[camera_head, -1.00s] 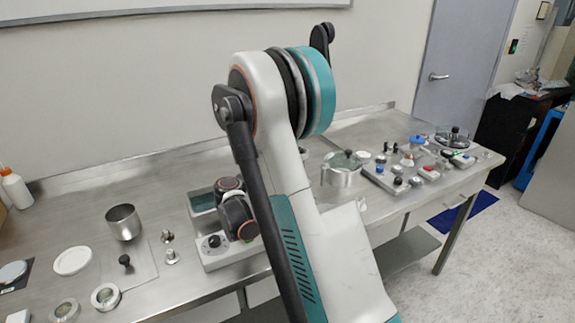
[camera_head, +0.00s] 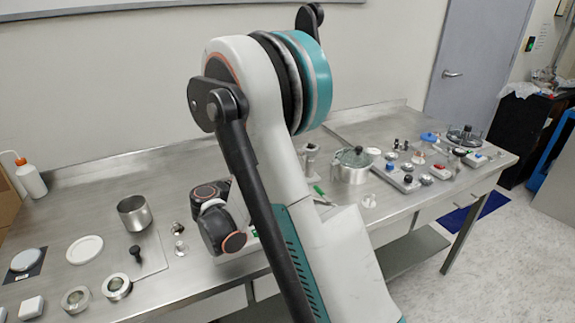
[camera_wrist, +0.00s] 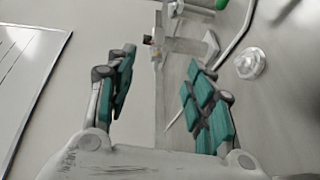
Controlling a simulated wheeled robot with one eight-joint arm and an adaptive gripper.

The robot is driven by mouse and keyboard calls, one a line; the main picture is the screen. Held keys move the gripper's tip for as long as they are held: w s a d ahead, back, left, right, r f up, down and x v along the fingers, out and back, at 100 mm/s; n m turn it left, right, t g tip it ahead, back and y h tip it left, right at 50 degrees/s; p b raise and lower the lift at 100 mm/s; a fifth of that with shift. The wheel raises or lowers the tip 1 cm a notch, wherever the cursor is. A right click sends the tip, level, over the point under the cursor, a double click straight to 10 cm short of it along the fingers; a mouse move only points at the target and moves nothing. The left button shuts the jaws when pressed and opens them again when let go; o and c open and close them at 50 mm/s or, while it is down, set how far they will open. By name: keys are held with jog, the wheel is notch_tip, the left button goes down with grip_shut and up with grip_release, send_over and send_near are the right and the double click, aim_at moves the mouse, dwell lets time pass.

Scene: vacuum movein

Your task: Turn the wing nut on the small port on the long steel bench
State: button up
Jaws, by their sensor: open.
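The long steel bench (camera_head: 105,200) runs along the wall. A small upright metal fitting (camera_head: 310,158) stands on it just right of my arm and may be the port; no wing nut can be made out. In the wrist view my gripper (camera_wrist: 162,62) is open and empty, its teal finger pads wide apart. Beyond the fingertips a pale metal fitting (camera_wrist: 185,45) shows, apart from them; I cannot tell whether it carries the wing nut. In the head view my arm hides the fingers and part of the bench.
A steel cup (camera_head: 134,213), white disc (camera_head: 85,249) and squeeze bottle (camera_head: 31,179) are at left. A round metal flange (camera_wrist: 250,63) lies right of the fingers.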

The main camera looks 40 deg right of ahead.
jog(key=shift+s+a+r, duration=0.1)
jog(key=shift+s+a, duration=0.1)
jog(key=shift+a, duration=0.9)
jog(key=shift+r, duration=0.1)
